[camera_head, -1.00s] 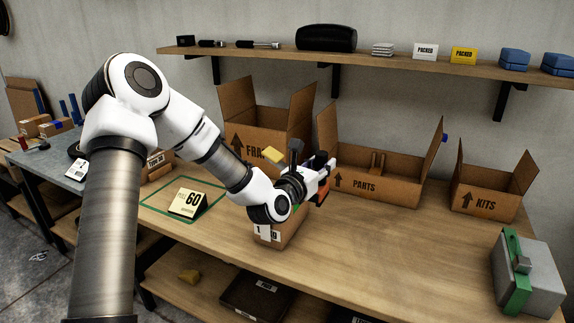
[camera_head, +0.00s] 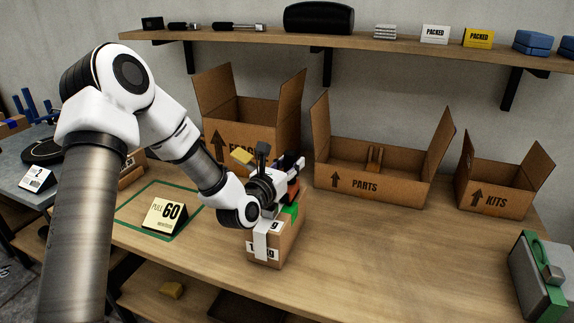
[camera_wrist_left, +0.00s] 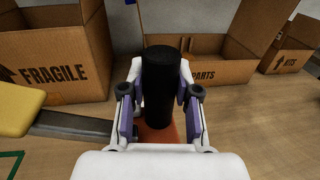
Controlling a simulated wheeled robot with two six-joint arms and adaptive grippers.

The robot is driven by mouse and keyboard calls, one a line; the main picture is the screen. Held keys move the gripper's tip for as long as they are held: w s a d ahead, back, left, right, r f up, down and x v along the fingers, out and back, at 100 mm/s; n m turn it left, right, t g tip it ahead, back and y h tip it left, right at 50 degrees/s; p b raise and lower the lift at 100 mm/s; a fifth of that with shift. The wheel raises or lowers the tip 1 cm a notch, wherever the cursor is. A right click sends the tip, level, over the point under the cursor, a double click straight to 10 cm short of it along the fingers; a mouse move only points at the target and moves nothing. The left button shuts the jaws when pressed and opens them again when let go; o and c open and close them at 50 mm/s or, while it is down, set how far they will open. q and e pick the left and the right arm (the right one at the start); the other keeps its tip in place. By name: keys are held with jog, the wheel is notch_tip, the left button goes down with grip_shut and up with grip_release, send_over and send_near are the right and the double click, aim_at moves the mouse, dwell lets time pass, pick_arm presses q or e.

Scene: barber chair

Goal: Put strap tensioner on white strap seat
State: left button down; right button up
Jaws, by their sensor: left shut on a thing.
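My left gripper (camera_head: 288,174) is shut on the strap tensioner. In the left wrist view, the tensioner's upright black handle (camera_wrist_left: 160,88) stands between the fingers, above an orange-red base (camera_wrist_left: 160,133). In the head view, the orange-red part (camera_head: 294,188) shows just above a small cardboard box (camera_head: 283,247). The white strap (camera_head: 261,242) runs down the front of this box. A green patch (camera_head: 291,211) shows at the box top, close under the tensioner. My gripper and wrist hide most of the top, so I cannot tell whether they touch. My right gripper is not in view.
Open cartons marked FRAGILE (camera_head: 228,138), PARTS (camera_head: 395,186) and KITS (camera_head: 492,201) stand behind. A yellow block (camera_head: 242,156) shows beside my wrist. A sign reading 60 (camera_head: 164,215) stands left. A grey and green device (camera_head: 540,275) sits at right. The bench's right middle is clear.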

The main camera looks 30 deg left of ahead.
pick_arm(q)
jog(key=c, duration=1.3)
grip_release()
jog(key=shift+a+f, duration=0.1)
jog(key=o, duration=0.5)
jog(key=shift+c, duration=0.2)
jog(key=shift+r, duration=0.3)
jog(key=s, duration=1)
jog(key=shift+s+d, duration=0.35)
jog(key=shift+s, duration=0.05)
jog(key=shift+s+d+f, duration=0.15)
jog(key=shift+s, duration=0.45)
